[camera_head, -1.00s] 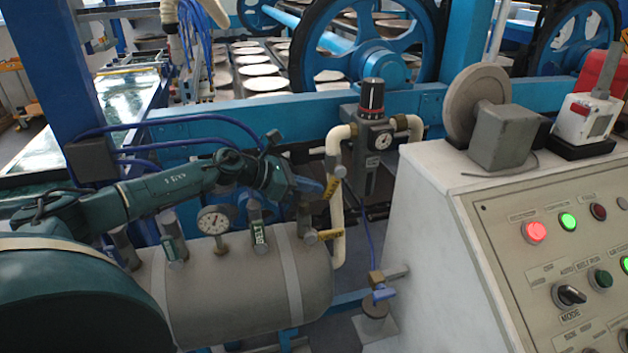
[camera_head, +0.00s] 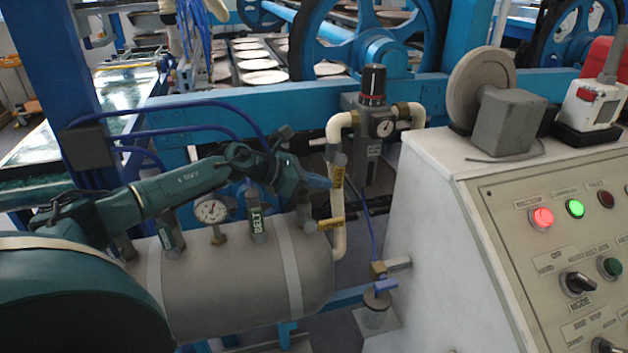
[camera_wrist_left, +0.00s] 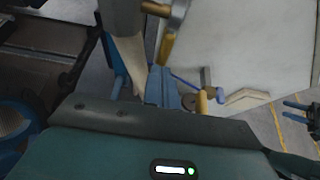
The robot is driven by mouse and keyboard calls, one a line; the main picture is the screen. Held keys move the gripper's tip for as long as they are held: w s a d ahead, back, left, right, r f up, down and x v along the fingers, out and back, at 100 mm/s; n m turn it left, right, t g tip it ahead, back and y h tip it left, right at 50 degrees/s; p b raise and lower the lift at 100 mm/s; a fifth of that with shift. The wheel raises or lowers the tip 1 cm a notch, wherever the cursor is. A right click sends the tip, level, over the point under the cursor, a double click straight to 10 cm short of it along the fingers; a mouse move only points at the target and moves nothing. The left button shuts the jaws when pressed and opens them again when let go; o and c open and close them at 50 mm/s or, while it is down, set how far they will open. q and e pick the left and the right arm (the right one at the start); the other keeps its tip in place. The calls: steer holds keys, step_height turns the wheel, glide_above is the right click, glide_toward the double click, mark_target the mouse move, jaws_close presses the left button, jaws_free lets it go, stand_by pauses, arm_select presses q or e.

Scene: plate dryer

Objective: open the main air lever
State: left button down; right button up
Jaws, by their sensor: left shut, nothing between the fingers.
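The yellow lever marked MAIN (camera_head: 337,178) sits at the top of the cream pipe beside the tank, roughly upright along the pipe. My left gripper (camera_head: 324,182) reaches in from the left, its blue fingertips close beside this lever; contact is unclear. The fingers are shut and empty. In the left wrist view my shut blue fingers (camera_wrist_left: 162,88) point at the pipe area. A yellow lever (camera_wrist_left: 167,47) stands just beyond them there, under a brass fitting. My right gripper is not visible in the head view.
A second yellow lever (camera_head: 330,223) lies lower, by the tank (camera_head: 235,290). A gauge (camera_head: 211,210) and a valve marked BELT (camera_head: 257,222) stand on the tank. The regulator (camera_head: 373,130) is behind the pipe. The control cabinet (camera_head: 430,220) bounds the right side.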

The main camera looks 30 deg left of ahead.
arm_select(q)
steer(key=shift+r, duration=0.15)
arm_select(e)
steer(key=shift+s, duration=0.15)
arm_select(q)
step_height(320, 180, up, 10)
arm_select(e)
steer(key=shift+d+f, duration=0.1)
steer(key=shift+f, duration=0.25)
